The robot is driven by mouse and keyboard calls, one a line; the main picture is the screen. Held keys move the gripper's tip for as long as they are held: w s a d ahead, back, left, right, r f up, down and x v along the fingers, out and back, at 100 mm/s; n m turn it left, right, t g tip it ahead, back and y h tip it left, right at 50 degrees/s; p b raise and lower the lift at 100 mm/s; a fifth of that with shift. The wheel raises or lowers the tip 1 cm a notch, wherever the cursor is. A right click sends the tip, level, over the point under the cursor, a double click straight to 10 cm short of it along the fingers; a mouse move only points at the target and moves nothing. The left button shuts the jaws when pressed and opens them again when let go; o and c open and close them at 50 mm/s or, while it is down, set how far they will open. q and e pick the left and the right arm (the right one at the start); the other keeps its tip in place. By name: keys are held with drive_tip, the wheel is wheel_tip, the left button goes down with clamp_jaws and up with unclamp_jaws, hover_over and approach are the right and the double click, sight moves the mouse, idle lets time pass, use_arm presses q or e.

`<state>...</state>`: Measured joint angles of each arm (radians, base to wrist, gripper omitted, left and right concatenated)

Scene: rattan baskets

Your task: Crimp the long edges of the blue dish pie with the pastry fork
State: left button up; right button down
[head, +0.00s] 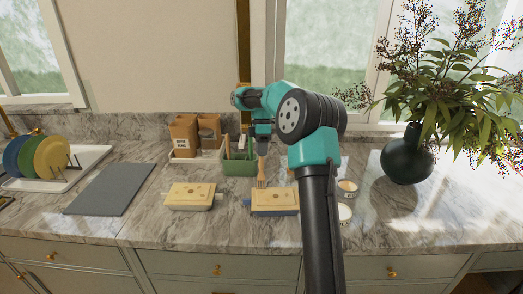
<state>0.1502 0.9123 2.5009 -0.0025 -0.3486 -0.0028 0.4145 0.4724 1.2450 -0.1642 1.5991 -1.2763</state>
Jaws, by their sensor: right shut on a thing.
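The blue dish pie (283,198) has a pale yellow crust with small marks on top and sits on the counter near its front edge. A bit of its blue dish (276,213) shows below the crust. My right gripper (263,146) is shut on the pastry fork (261,174), a light wooden tool pointing down. The fork's lower end is at the back left part of the blue dish pie; I cannot tell whether it touches the crust. My right arm passes in front of the pie's right side. My left gripper is not in view.
A second pie (190,194) in a pale dish sits to the left. Behind stand a green holder (239,167) with utensils and brown boxes (184,135). Two small pots (347,187) are at right, near a dark vase (407,157). A grey board (110,189) lies left.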

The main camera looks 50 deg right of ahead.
drive_tip(key=shift+f, duration=0.15)
drive_tip(key=shift+r, duration=3.6)
drive_tip(key=s+d, duration=0.3)
drive_tip(key=shift+s+d+r, duration=0.1)
drive_tip(key=shift+s+d, duration=0.15)
drive_tip(key=shift+s, duration=0.05)
wheel_tip(320, 180, down, 6)
drive_tip(key=shift+f, duration=0.7)
idle(1.4)
